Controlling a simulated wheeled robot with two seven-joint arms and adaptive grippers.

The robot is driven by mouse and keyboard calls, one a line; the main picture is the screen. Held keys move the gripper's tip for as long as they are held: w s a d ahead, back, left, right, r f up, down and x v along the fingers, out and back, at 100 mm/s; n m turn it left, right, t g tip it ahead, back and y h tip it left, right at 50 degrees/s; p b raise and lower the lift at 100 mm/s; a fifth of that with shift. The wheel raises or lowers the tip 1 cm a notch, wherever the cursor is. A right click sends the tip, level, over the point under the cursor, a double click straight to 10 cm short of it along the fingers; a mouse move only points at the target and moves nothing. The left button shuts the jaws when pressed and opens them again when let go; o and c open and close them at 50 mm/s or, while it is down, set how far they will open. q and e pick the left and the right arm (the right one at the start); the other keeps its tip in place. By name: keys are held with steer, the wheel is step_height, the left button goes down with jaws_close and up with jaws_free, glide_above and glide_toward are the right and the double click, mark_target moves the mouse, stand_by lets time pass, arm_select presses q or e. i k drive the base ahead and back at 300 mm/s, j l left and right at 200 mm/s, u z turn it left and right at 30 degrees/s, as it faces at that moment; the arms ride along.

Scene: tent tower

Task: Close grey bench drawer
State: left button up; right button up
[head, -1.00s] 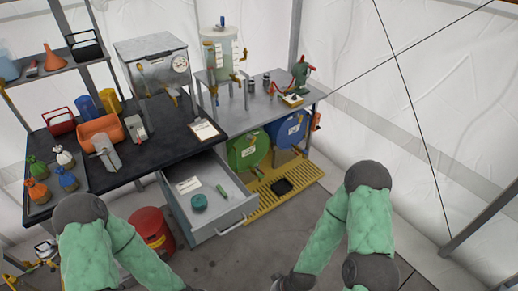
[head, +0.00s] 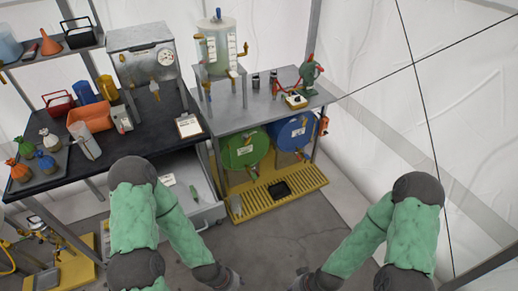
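The grey bench drawer (head: 207,205) sticks out from under the black-topped bench (head: 120,143). It is pulled open, and a white label and a green object show inside it. My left arm crosses in front of it and hides much of its inside and its front left part. My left gripper (head: 226,280) is at the bottom edge, below and in front of the drawer, apart from it as far as I can see. My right gripper (head: 300,284) is at the bottom edge to the right, away from the drawer. The fingers of both grippers are too cut off to judge.
A metal side table (head: 262,112) stands right of the bench, with a green drum (head: 245,150) and a blue drum (head: 293,132) below. A yellow grated tray (head: 280,190) lies on the floor beside the drawer. The floor ahead is clear.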

mark_target(187, 167)
steer(key=k+u, duration=0.1)
steer(key=u, duration=0.55)
steer(key=k+j+u, duration=0.1)
steer(key=u, duration=0.25)
